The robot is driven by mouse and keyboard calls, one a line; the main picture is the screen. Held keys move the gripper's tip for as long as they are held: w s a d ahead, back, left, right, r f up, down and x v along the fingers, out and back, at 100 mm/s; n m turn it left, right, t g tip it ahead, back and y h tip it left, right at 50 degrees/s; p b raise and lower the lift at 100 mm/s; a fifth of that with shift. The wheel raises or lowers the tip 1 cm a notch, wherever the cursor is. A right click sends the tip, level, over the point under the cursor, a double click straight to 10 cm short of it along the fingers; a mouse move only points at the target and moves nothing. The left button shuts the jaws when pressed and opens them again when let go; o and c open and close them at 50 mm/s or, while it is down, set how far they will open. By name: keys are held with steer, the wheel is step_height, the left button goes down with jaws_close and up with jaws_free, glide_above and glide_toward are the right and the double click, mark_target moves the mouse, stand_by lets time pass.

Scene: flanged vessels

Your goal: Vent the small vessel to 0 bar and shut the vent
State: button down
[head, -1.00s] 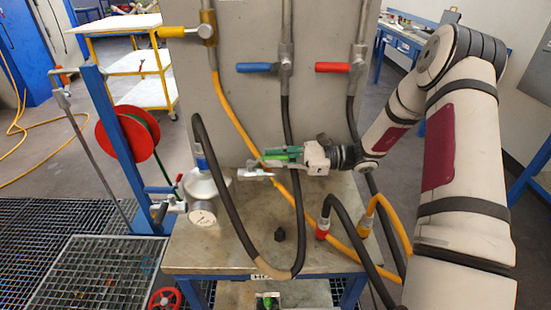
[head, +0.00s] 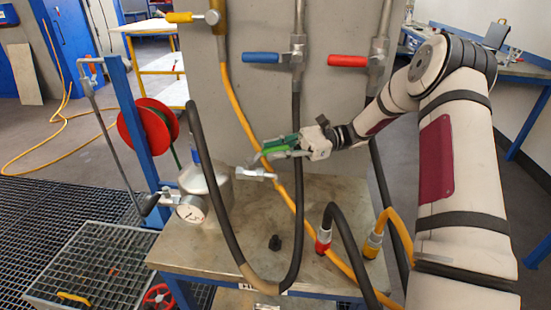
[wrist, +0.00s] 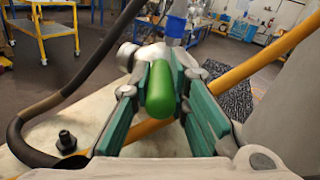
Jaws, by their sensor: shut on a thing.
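The small vessel (head: 207,185) is a pale metal body at the left of the steel bench top, partly behind a black hose. Its round white gauge (head: 191,209) faces me; the needle is too small to read. A silver vent fitting (head: 257,173) sticks out to the right of the vessel. My gripper (head: 275,151) is at the green vent handle. In the wrist view the green handle (wrist: 161,90) lies between the gripper's teal finger pads, and the gripper is shut on it. The pads hide part of the fitting.
Yellow (head: 180,17), blue (head: 261,58) and red (head: 347,61) valve levers sit on the grey panel behind. Black and orange hoses hang across the bench near my gripper.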

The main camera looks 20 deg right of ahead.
steer(key=shift+w+n+g, duration=0.25)
steer(key=shift+n+g, duration=0.05)
steer(key=shift+g, duration=0.2)
steer(key=c, duration=1.5)
jaws_free()
steer(key=shift+d+r, duration=0.1)
step_height(320, 180, up, 10)
steer(key=shift+f, duration=0.1)
steer(key=shift+c, duration=0.3)
